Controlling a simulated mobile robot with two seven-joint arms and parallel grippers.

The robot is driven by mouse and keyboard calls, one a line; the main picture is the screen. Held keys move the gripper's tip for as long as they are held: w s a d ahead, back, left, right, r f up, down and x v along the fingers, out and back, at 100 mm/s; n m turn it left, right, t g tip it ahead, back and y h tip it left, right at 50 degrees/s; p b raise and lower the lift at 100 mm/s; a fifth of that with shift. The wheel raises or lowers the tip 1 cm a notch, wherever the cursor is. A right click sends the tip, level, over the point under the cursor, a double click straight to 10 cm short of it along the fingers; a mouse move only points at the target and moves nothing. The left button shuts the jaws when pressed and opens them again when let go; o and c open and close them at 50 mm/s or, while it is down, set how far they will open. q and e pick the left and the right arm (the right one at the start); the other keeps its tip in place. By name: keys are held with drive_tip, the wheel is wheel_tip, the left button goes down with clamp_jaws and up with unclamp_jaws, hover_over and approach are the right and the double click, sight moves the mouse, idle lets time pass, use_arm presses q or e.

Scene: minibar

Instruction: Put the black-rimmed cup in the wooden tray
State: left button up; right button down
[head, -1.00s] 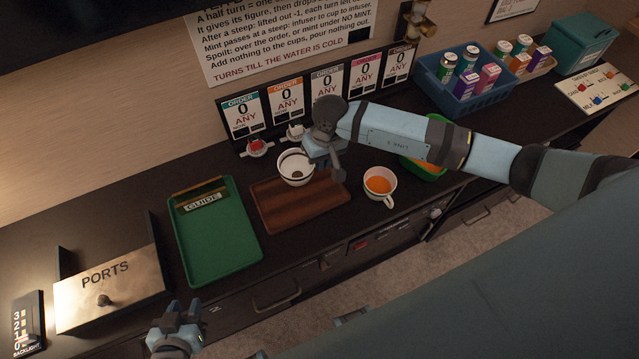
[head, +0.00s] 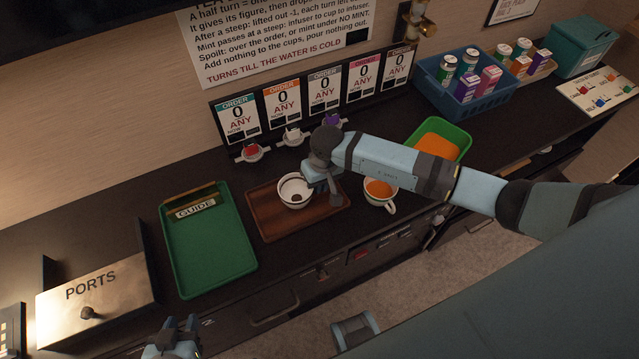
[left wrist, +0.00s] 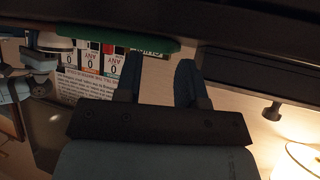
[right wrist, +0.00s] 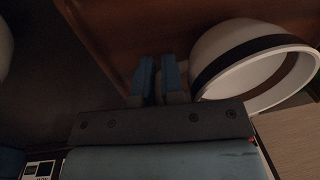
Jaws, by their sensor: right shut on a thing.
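The black-rimmed cup (head: 294,191), white with a dark band, is over the back middle of the wooden tray (head: 268,225). I cannot tell whether its base touches the tray. My right gripper (head: 312,178) is shut on the cup at its right side; the hold is partly hidden by the arm. In the right wrist view the fingers (right wrist: 158,75) are close together beside the cup (right wrist: 250,60), with the brown tray (right wrist: 125,30) behind. My left gripper (head: 180,328) is open and empty near the counter's front edge; its fingers (left wrist: 155,78) are apart.
A cup of orange drink (head: 380,192) stands right of the tray, under my right forearm. A green tray (head: 215,260) lies to the left. Order cards (head: 282,108) and small coloured-top items (head: 252,153) line the back. A green bin (head: 455,135) stands right.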

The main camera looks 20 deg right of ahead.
drive_tip(key=c, duration=1.2)
unclamp_jaws()
drive_tip(key=shift+f, duration=0.15)
drive_tip(key=shift+c, duration=0.2)
